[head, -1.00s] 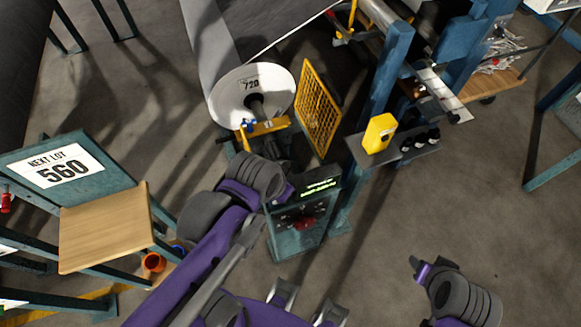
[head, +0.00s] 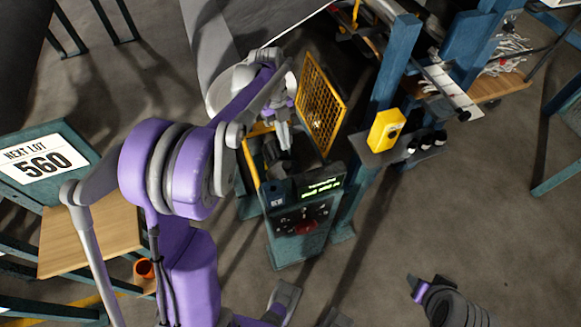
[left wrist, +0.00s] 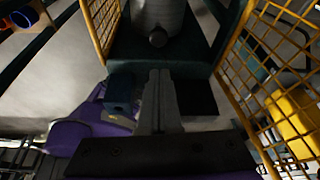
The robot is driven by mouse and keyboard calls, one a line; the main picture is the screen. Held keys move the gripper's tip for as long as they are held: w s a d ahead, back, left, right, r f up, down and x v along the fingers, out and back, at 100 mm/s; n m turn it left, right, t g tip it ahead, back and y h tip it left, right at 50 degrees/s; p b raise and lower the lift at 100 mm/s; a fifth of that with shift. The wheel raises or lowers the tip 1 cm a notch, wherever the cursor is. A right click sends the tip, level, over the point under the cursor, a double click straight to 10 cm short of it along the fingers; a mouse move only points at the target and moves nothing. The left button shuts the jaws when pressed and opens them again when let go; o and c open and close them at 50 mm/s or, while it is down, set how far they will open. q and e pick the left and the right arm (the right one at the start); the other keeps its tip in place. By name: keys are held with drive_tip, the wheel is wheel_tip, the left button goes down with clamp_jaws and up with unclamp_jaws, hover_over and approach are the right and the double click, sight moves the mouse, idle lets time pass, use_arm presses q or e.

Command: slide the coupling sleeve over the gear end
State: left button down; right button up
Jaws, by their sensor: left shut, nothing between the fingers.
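My left gripper (head: 285,137) reaches down over the machine stand behind the control panel. In the left wrist view its fingers (left wrist: 160,82) are together, with nothing between them. A grey cylinder with a dark round stub (left wrist: 158,38) lies ahead of the fingertips; it may be the gear end. In the head view a dark cylindrical part (head: 271,152) sits beside the gripper. A small blue block (head: 277,196) is on the stand by the panel, left of the fingers in the wrist view (left wrist: 119,90). I cannot tell whether it is the coupling sleeve.
Yellow mesh guard (head: 321,105) stands right of the work spot; another mesh panel (left wrist: 102,25) shows left in the wrist view. A blue post (head: 384,90) carries a yellow box (head: 386,130).

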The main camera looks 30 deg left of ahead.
sight(290, 166)
use_arm(q)
drive_tip(key=b+x, duration=0.1)
drive_tip(key=x, duration=0.9)
use_arm(e)
drive_tip(key=shift+f, duration=0.5)
use_arm(q)
drive_tip(key=shift+w+r, duration=0.1)
